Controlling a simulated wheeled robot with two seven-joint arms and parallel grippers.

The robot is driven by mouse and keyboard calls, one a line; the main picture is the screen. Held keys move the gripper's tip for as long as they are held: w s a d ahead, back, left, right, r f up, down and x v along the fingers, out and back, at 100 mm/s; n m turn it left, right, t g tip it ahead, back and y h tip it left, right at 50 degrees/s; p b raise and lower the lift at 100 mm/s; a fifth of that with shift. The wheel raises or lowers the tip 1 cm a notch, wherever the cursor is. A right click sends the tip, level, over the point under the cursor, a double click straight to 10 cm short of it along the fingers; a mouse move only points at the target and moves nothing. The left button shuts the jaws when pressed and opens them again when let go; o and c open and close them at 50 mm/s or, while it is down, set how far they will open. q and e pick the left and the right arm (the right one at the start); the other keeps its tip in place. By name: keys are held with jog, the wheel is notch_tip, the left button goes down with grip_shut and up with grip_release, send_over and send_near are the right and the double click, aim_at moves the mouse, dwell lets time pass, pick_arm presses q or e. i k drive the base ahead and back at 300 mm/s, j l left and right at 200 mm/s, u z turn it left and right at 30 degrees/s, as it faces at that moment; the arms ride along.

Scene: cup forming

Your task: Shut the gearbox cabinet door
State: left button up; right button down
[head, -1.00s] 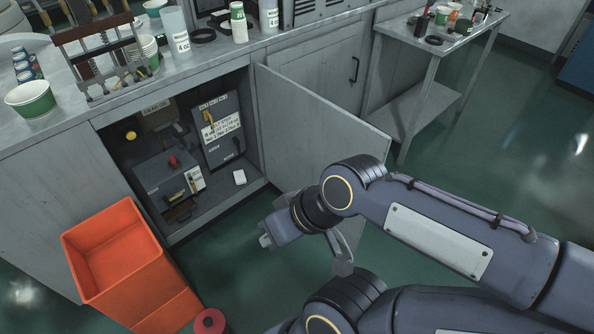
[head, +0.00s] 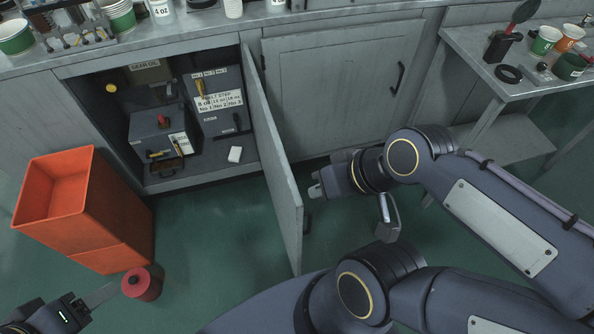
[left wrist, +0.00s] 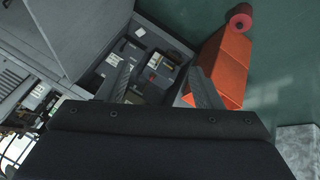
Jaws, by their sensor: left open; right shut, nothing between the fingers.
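The grey cabinet door (head: 275,170) stands open, jutting out from the cabinet opening, with its dark handle (head: 307,222) low on the right-hand face. It fills the upper left of the left wrist view (left wrist: 85,30). The gearbox cabinet (head: 220,165) is open, with grey gearbox units (head: 158,135) inside. My right gripper (head: 315,191) is shut and empty, just right of the door's outer face; I cannot tell whether it touches. My left gripper (head: 98,298) is open and empty at the lower left, partly out of frame; its two fingers show in the left wrist view (left wrist: 163,75).
An orange bin (head: 105,225) stands left of the cabinet opening, with a red roll (head: 141,284) near it. A side table (head: 470,45) stands at the right. Green floor is clear between bin and door.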

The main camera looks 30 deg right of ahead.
aim_at(288, 205)
jog(key=k+l, duration=0.1)
jog(key=l, duration=0.8)
jog(key=k+l, duration=0.15)
jog(key=l, duration=0.3)
jog(key=l+u, duration=0.15)
jog(key=l, duration=0.35)
jog(key=j, duration=0.1)
